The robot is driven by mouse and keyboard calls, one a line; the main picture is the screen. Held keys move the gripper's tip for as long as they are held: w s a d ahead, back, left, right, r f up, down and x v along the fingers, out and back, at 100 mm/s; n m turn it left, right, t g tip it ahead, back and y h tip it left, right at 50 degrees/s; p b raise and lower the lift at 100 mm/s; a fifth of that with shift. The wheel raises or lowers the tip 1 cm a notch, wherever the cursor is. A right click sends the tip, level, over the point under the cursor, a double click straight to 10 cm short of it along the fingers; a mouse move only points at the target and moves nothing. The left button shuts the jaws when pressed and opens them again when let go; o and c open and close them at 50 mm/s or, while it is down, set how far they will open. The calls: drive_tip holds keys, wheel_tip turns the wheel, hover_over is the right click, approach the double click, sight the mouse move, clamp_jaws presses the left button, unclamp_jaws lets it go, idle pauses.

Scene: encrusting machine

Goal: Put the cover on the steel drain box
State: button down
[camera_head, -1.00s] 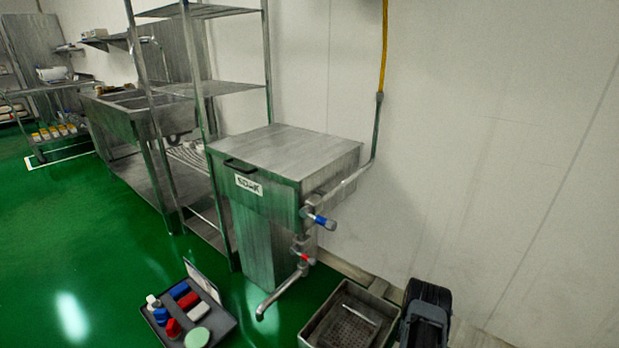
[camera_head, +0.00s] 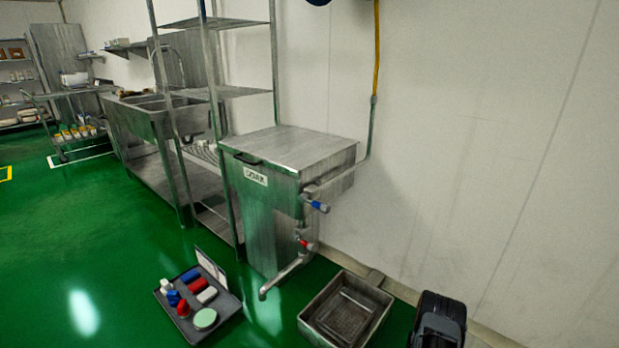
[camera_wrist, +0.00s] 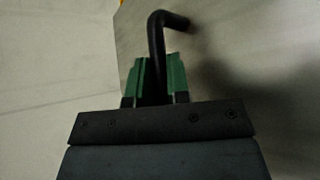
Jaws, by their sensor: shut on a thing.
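The steel drain box (camera_head: 318,296) stands open on the green floor at the lower middle of the head view. A grate or basket lies inside it, and no cover lies on it. In the wrist view my gripper (camera_wrist: 157,76) has its green fingers shut on a bent black handle (camera_wrist: 170,18). The handle stands against a flat grey plate (camera_wrist: 240,60), which looks like the cover. Only part of the plate shows. The head view does not show my gripper or the held plate.
A steel soak tank (camera_head: 290,148) with a drain pipe and valves stands just behind the box. A steel rack (camera_head: 235,92) and a sink are farther left. A pale wall (camera_head: 480,140) closes the right.

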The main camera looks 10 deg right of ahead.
drive_tip(key=shift+s, duration=0.15)
drive_tip(key=shift+r, duration=0.2)
drive_tip(key=shift+w+a+r+n+t, duration=0.15)
drive_tip(key=shift+w, duration=0.25)
drive_tip(key=shift+w+a+r+n+t, duration=0.1)
drive_tip(key=shift+w+n+t, duration=0.05)
drive_tip(key=shift+w, duration=0.25)
drive_tip(key=w+a+r+n+t+b, duration=0.2)
drive_tip(key=w+a+r+n+t, duration=0.3)
drive_tip(key=w+a+r, duration=0.4)
drive_tip(key=w+a+r+n+t+b, duration=0.35)
drive_tip(key=w+a, duration=0.35)
drive_tip(key=w, duration=0.3)
drive_tip(key=s+a+r+n+t+y+b, duration=0.15)
drive_tip(key=a+r+n+t+y, duration=0.35)
drive_tip(key=a, duration=0.9)
drive_tip(key=a+r+n+t+y+b, duration=0.25)
drive_tip(key=a+r+n, duration=0.3)
drive_tip(key=a, duration=0.85)
wheel_tip(320, 180, up, 42)
drive_tip(key=p, duration=3.7)
drive_tip(key=shift+w+d+n, duration=0.15)
drive_tip(key=shift+d+n, duration=0.2)
drive_tip(key=shift+n, duration=0.05)
